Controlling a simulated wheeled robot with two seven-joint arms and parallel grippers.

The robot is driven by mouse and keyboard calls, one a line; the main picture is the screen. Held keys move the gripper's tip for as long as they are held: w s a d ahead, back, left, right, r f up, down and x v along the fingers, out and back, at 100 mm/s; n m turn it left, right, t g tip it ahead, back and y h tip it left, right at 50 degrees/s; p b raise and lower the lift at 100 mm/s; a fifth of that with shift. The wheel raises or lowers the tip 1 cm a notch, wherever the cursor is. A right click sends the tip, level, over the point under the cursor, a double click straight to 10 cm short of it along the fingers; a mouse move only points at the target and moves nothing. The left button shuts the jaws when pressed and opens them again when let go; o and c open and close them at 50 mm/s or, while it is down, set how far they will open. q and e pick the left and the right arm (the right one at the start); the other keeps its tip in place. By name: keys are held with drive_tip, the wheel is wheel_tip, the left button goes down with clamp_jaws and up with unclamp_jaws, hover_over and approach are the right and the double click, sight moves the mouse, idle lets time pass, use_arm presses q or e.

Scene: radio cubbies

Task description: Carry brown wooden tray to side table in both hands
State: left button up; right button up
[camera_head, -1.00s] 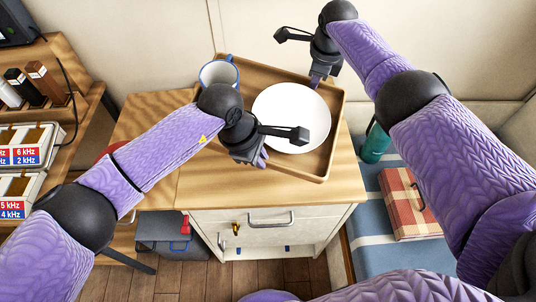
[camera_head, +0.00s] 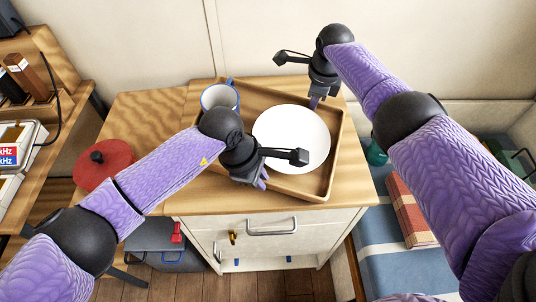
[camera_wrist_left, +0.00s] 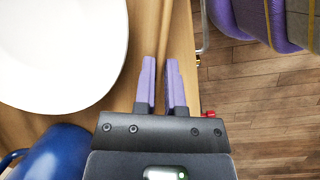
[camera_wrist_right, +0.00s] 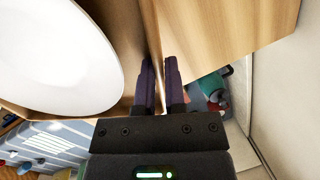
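The brown wooden tray (camera_head: 308,184) is over the wooden-topped cabinet. A white plate (camera_head: 292,138) and a blue-rimmed mug (camera_head: 220,97) are in it. My left gripper (camera_head: 263,180) is at the tray's near edge. In the left wrist view its fingers (camera_wrist_left: 161,88) are close together with the tray rim between them. My right gripper (camera_head: 314,101) is at the far edge. In the right wrist view its fingers (camera_wrist_right: 158,88) are closed around the rim (camera_wrist_right: 153,45). I cannot tell whether the tray touches the cabinet top.
A red lidded pot (camera_head: 103,163) stands left of my left arm. A shelf with labelled boxes (camera_head: 12,150) is at the far left. A blue bench (camera_head: 400,272) with a red checked box (camera_head: 410,212) is at right.

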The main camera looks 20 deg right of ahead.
use_arm(q)
drive_tip(key=o, duration=0.4)
use_arm(e)
drive_tip(key=o, duration=0.4)
drive_tip(key=shift+r, duration=0.4)
use_arm(q)
drive_tip(key=v, duration=1.2)
use_arm(e)
drive_tip(key=v, duration=1.1)
drive_tip(key=shift+s+r, duration=0.1)
